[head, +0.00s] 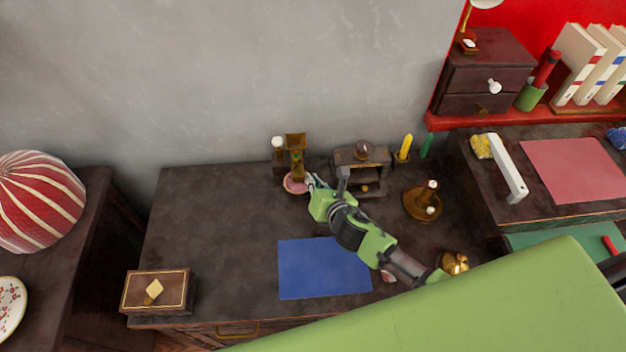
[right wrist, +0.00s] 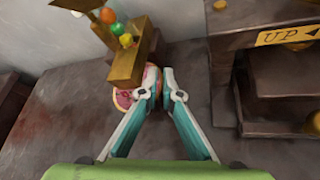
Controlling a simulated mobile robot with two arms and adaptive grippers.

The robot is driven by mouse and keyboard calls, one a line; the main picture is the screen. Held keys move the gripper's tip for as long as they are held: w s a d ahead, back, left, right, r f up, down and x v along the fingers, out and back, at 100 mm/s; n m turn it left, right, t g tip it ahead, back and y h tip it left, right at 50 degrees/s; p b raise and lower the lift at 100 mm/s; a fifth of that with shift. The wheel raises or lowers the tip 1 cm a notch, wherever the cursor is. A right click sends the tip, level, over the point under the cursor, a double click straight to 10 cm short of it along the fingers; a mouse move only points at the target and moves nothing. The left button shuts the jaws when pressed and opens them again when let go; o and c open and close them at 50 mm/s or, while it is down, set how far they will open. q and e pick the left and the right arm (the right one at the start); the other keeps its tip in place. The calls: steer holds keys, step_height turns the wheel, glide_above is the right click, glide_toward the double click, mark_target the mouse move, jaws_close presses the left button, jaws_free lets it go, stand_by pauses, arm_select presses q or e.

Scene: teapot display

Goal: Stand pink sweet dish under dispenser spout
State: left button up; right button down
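The pink sweet dish (head: 295,184) stands on the dark desk at the foot of the brass dispenser (head: 296,146), below its spout as far as I can see. In the right wrist view the dish (right wrist: 123,99) is partly hidden by the dispenser (right wrist: 134,62) and by one finger. My right gripper (head: 312,182) is at the right edge of the dish. Its fingertips (right wrist: 161,78) are close together, one over the dish and one outside, with the rim seemingly pinched between them. My left gripper is not in view.
A small dark wooden stand (head: 361,168) with an "UP" label is close on the gripper's right. A candle holder (head: 422,204) stands further right. A blue mat (head: 322,270) lies in front. The desk's left part is clear, apart from a box (head: 158,291) at its front corner.

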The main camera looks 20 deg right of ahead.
steer(key=shift+s+f, duration=0.1)
steer(key=shift+f, duration=0.05)
steer(key=c, duration=2.2)
jaws_free()
steer(key=shift+o, duration=0.2)
steer(key=shift+s, duration=0.1)
steer(key=v, duration=1.2)
steer(key=shift+d, duration=0.2)
